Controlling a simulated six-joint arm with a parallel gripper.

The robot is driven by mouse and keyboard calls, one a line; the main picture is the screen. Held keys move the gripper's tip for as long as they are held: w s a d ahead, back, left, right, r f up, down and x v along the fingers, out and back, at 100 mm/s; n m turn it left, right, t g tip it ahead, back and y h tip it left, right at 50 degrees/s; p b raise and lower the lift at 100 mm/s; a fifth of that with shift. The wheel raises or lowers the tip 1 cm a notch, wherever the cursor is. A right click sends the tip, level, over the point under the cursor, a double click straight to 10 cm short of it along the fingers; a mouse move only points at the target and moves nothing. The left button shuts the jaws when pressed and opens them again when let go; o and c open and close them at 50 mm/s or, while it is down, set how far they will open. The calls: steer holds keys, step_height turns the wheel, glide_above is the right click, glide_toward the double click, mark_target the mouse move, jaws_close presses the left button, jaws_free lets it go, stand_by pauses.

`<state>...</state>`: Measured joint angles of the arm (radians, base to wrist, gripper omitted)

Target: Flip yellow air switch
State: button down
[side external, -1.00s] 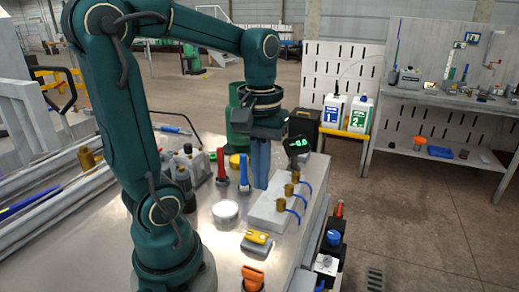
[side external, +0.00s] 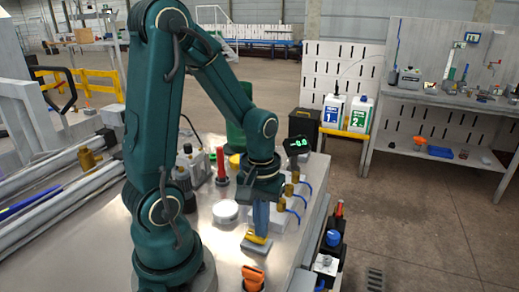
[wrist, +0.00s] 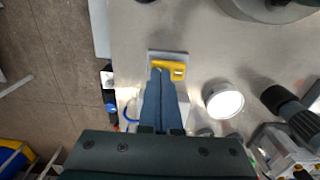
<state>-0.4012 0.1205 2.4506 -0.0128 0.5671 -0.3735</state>
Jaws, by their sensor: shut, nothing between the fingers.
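The yellow air switch (side external: 254,241) sits on a grey base plate on the metal table, in front of the white block with brass valves. It also shows in the wrist view (wrist: 179,73), with the grey plate (wrist: 165,55) around it. My gripper (side external: 260,234) points down with its blue fingers shut and empty. In the wrist view the fingertips (wrist: 161,69) are at the left end of the yellow rocker and overlap it. They look very close to it or touching; I cannot tell which. The fingers hide part of the switch.
The white block with brass valves (side external: 280,204) and blue levers stands right behind the fingers. A round white-topped disc (side external: 226,212) is to the left. An orange switch (side external: 253,275) is nearer the camera. The table's right edge is close by.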

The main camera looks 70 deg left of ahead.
steer(key=shift+f, duration=0.1)
steer(key=shift+w+d+f+g+y, duration=0.1)
steer(key=shift+d+f+g+y, duration=0.05)
steer(key=shift+f+g+y, duration=0.2)
steer(key=shift+s, duration=0.2)
steer(key=shift+s+a+r, duration=0.2)
steer(key=shift+s+a, duration=0.3)
steer(key=shift+a, duration=0.1)
stand_by(0.3)
step_height(320, 180, up, 14)
steer(key=w, duration=0.1)
steer(key=shift+w+d+r, duration=0.15)
steer(key=shift+d, duration=0.25)
stand_by(0.3)
